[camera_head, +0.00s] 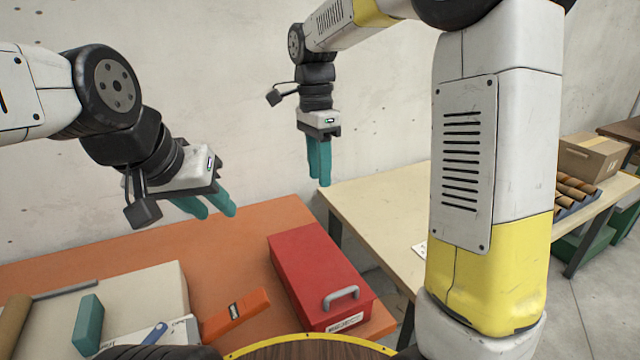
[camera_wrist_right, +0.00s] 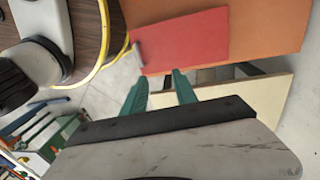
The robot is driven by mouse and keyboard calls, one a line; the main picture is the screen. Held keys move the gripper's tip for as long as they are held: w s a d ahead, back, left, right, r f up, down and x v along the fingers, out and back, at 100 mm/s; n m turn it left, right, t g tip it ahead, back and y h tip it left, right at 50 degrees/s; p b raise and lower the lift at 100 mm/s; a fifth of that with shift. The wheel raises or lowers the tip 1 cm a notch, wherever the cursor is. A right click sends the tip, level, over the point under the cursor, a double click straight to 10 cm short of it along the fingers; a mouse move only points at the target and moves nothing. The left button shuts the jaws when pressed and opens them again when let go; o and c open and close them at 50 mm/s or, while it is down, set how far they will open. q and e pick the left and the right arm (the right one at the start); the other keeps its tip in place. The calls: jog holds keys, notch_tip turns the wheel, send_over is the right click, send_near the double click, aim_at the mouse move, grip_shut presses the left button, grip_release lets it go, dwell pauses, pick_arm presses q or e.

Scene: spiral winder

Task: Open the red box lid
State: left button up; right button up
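The red box (camera_head: 312,268) sits near the right end of the orange table, its lid down. A grey handle (camera_head: 341,295) and a white label are on its front. In the right wrist view the red box (camera_wrist_right: 182,40) lies beyond the fingertips. My left gripper (camera_head: 218,211) is above the orange table, left of the box, with its teal fingers apart and nothing between them. My right gripper (camera_head: 319,183) hangs above and behind the box, fingers pointing down. In the right wrist view its fingers (camera_wrist_right: 158,82) are apart and empty.
The orange table (camera_head: 190,246) holds an orange level (camera_head: 236,314), a teal block (camera_head: 88,325) and a beige board (camera_head: 150,284). A pale wooden table (camera_head: 375,207) stands right of the box, beyond a gap. A cardboard box (camera_head: 592,157) is far right.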

jog(key=f, duration=0.5)
jog(key=shift+s+d, duration=0.15)
jog(key=shift+s, duration=0.15)
grip_shut()
dwell(1.0)
grip_release()
notch_tip(320, 180, up, 8)
jog(key=shift+w+a+f, duration=0.15)
jog(key=shift+w+a, duration=0.05)
jog(key=shift+w, duration=0.25)
